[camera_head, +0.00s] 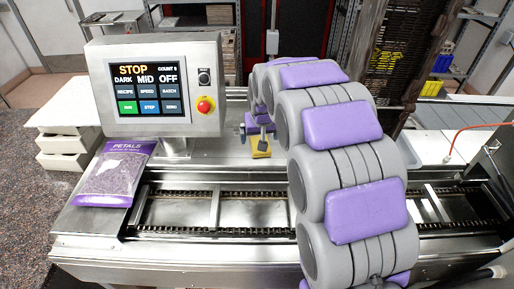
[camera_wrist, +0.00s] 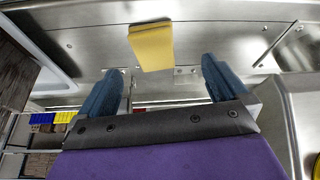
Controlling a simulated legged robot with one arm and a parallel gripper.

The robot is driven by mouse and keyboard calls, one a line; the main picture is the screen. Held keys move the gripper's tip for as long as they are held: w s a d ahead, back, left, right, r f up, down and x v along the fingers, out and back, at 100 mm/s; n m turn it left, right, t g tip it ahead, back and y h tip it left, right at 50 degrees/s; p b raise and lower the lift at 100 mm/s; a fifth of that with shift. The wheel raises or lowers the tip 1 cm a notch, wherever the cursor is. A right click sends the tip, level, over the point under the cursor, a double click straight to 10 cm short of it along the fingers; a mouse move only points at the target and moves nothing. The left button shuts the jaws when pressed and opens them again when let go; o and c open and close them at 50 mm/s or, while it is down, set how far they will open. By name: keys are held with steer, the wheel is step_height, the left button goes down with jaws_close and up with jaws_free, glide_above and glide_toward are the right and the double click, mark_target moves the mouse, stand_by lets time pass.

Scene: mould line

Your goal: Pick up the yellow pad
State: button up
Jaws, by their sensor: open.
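The yellow pad (camera_head: 261,149) lies on the steel deck of the line, behind the chain conveyor and right of the control screen. In the wrist view the yellow pad (camera_wrist: 152,46) is a plain block just beyond the fingertips, between the lines of the two fingers. My gripper (camera_wrist: 162,66) is open, with its two dark blue fingers spread wide and nothing between them. In the head view my gripper (camera_head: 257,129) is small and partly hidden by my arm, just above the pad. I cannot tell the exact gap, but no contact shows.
A control screen (camera_head: 149,86) with a red stop button (camera_head: 205,104) stands left of the pad. A purple petals bag (camera_head: 115,172) lies at the conveyor's left end. The chain conveyor (camera_head: 215,212) runs across in front. Shelves and yellow bins (camera_head: 441,63) stand behind.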

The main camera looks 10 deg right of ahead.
steer(key=f, duration=0.1)
steer(key=w+d+f, duration=0.1)
steer(key=f, duration=0.1)
steer(key=shift+w+d+f, duration=0.25)
steer(key=shift+d+f, duration=0.1)
steer(key=shift+d, duration=0.05)
steer(key=f, duration=0.1)
steer(key=w+a+f, duration=0.1)
steer(key=f, duration=0.1)
steer(key=w+f+b, duration=0.1)
steer(key=shift+a+f, duration=0.15)
steer(key=shift+f, duration=0.05)
steer(key=shift+d+r, duration=0.1)
steer(key=shift+d, duration=0.5)
steer(key=shift+c, duration=1.1)
steer(key=c, duration=0.3)
steer(key=shift+a, duration=0.45)
steer(key=c, duration=0.6)
steer(key=shift+d, duration=0.15)
steer(key=shift+d, duration=0.1)
